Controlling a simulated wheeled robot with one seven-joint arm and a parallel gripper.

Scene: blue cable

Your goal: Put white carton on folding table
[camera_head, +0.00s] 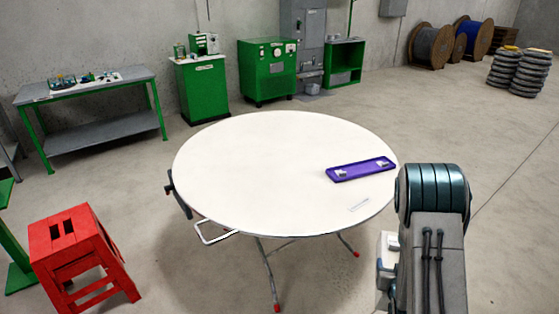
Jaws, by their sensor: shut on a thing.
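The round white folding table (265,160) stands in the middle of the head view, on thin metal legs with red feet. My arm rises at the lower right, beside the table's right front edge. My gripper cannot be made out; the arm hides that area. A pale block-like shape (384,272) shows just left of the arm, below the tabletop; I cannot tell whether it is the white carton or part of my own body. No carton can be clearly seen on the tabletop.
The left and middle tabletop are clear. A red step stool (75,240) stands at left. Green cabinets (267,70) and a workbench (85,85) line the back.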

